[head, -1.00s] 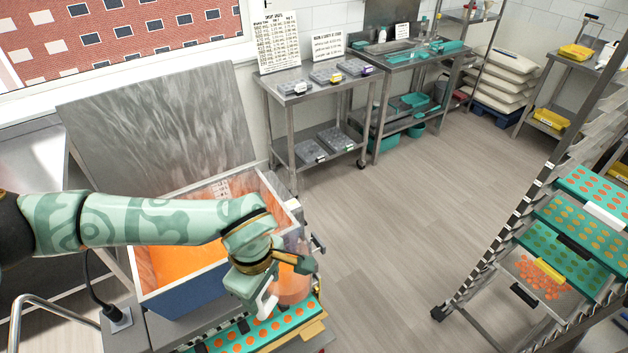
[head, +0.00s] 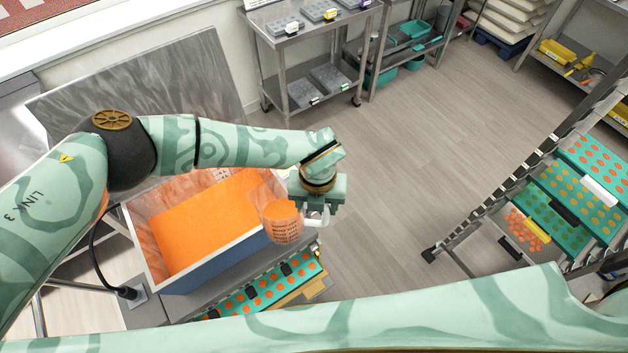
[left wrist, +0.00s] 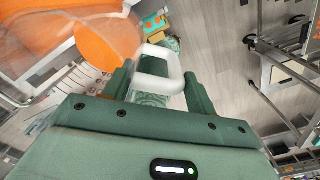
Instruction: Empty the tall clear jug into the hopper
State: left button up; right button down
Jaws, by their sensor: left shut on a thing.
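The tall clear jug (head: 282,224) holds orange liquid and has dark printed marks on its side. It is up at the right end of the hopper (head: 214,267), its clear upper part overlapping the hopper's right wall in the head view. I cannot tell its exact tilt. The hopper is an open box, blue outside, with orange liquid inside. My left gripper (head: 317,212) is shut on the jug's white handle, right of the jug. In the left wrist view the handle (left wrist: 158,70) lies between the fingers, with the jug (left wrist: 95,45) at upper left. My right gripper is not in view.
A teal mould tray (head: 262,292) with orange pieces lies on the depositor below the jug. A rack (head: 520,195) of filled trays stands at right. A steel table (head: 300,45) stands behind. My right arm crosses the bottom. Open floor lies between depositor and rack.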

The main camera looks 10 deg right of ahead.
pick_arm(q)
jog(key=shift+w, duration=0.25)
jog(key=shift+r, duration=0.15)
jog(key=shift+s+a+r+p, duration=0.15)
jog(key=shift+r+p, duration=0.1)
jog(key=shift+p, duration=0.2)
jog(key=shift+r, duration=0.15)
jog(key=shift+a+r+h+p, duration=0.3)
jog(key=shift+h+p, duration=0.1)
jog(key=shift+p, duration=0.2)
jog(key=shift+w+a+r+h+p, duration=0.15)
jog(key=shift+w+a+h+p, duration=0.1)
jog(key=shift+h+p, duration=0.1)
jog(key=shift+a+r+g+h+p, duration=0.3)
jog(key=shift+a+r+h+p, duration=0.4)
jog(key=shift+a+r, duration=0.15)
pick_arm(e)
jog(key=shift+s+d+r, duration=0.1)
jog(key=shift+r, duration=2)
pick_arm(q)
jog(key=shift+w, duration=0.1)
